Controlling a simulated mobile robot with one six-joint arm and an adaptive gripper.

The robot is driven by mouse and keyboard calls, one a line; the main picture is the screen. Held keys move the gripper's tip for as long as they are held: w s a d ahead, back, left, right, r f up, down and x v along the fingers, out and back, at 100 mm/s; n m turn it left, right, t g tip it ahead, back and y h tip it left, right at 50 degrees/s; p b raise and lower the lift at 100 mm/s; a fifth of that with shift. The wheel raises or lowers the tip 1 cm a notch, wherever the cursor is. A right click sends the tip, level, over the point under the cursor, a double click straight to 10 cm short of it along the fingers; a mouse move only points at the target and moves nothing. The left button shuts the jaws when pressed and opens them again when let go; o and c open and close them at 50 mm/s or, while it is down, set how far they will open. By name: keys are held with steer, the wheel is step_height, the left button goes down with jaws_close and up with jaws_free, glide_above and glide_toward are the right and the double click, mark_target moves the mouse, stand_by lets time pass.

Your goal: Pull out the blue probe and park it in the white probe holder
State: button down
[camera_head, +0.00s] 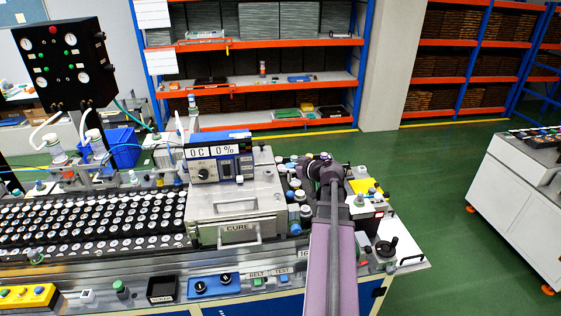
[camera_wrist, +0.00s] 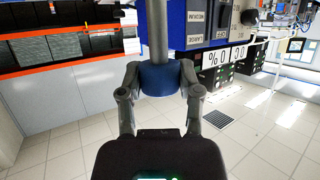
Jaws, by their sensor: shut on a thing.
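My gripper (camera_wrist: 160,82) is shut on the blue collar of the probe (camera_wrist: 160,76), with one dark finger on each side. A grey metal rod runs from the collar to the top edge of the wrist view. Its far end is out of frame there. In the head view my gripper end (camera_head: 320,168) is at the right of the CURE unit, largely behind my arm. The probe is not clear in that view. I cannot surely pick out the white probe holder in either view.
The CURE box (camera_head: 238,207) has a front handle and a blue meter (camera_head: 219,158) on top. The meter also shows in the wrist view (camera_wrist: 230,55). Bottles and knobs crowd the bench right of it. A tray of round parts (camera_head: 90,222) is at left. A white cabinet (camera_head: 520,200) stands at right.

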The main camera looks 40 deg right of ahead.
steer(key=shift+s+d+r, duration=0.1)
steer(key=shift+s+r, duration=0.05)
steer(key=shift+s, duration=1.05)
steer(key=shift+s+d+r, duration=0.1)
steer(key=shift+s, duration=1.05)
steer(key=shift+r+p, duration=0.3)
steer(key=shift+p, duration=0.15)
steer(key=shift+r+p, duration=2.4)
